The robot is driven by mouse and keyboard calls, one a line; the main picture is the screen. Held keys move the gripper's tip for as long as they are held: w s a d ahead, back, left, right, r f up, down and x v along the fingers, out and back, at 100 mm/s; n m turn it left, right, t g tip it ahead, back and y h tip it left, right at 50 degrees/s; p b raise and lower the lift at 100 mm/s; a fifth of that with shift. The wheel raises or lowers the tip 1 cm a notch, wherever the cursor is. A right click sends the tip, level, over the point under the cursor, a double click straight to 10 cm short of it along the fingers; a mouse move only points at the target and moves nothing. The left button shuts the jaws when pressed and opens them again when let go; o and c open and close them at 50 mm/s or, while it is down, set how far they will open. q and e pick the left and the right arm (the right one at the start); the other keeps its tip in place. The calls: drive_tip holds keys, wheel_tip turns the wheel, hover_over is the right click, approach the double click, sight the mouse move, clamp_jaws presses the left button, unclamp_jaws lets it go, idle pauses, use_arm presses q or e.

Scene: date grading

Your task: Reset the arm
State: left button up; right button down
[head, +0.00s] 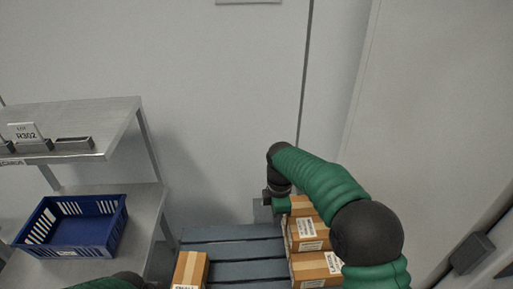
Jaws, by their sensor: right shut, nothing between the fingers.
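My right arm comes in from the lower right, with green sleeves and dark joints, and reaches over the cardboard boxes (306,232). My right gripper (264,211) is at the far end of that arm, at the left side of the back box; it is small in the picture, partly hidden by the wrist, and shut with nothing seen in it. Part of my left arm shows at the bottom edge, left of the middle; its gripper is out of the picture.
A grey slatted pallet (232,250) bears stacked boxes at right and one box (191,270) at front left. A blue crate (72,226) stands on a metal shelf unit (150,204) at left. Small metal trays (73,143) and a label card stand above. A wall closes the back.

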drive_tip(key=s+d+r+m+t+p, duration=0.1)
drive_tip(key=s+d+r+m+p, duration=0.1)
drive_tip(key=s+m, duration=0.4)
drive_tip(key=s+d+r+m+p, duration=0.3)
drive_tip(key=s+m, duration=0.3)
drive_tip(key=s, duration=0.3)
drive_tip(key=s+d+r+m+t+p, duration=0.1)
drive_tip(key=s+d+r+m+p, duration=0.1)
drive_tip(key=s+m+p, duration=0.3)
drive_tip(key=s+d+m, duration=0.1)
drive_tip(key=s, duration=0.2)
drive_tip(key=shift+d+r+t, duration=0.15)
drive_tip(key=shift+r+t, duration=0.05)
drive_tip(key=shift+t, duration=0.1)
drive_tip(key=shift+w, duration=0.1)
